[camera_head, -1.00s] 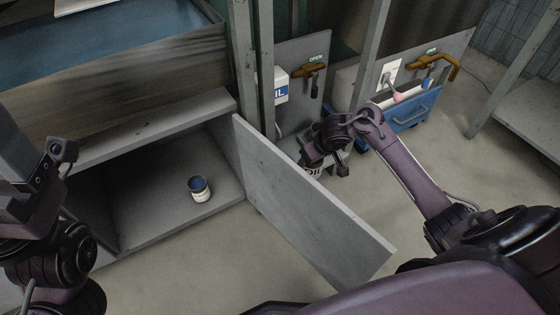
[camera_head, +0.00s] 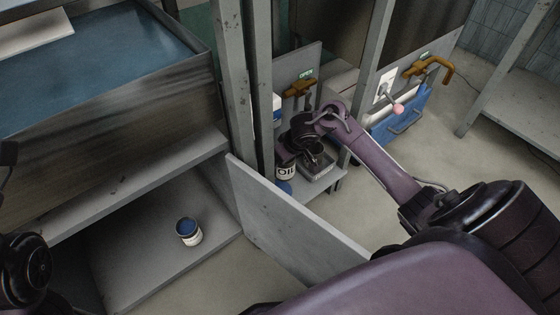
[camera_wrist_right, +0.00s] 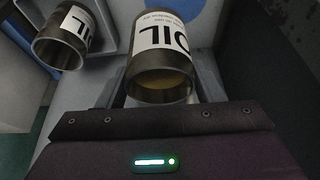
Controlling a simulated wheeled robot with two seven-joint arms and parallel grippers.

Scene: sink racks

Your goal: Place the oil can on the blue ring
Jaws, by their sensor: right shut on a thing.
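My left gripper is not in view; only part of that arm shows at the left edge.
A second oil can (camera_wrist_right: 65,38) is beside the held one in the wrist view. A grey cabinet door (camera_head: 275,215) stands open in front. Grey posts (camera_head: 232,80) and a blue crate (camera_head: 400,122) are near.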

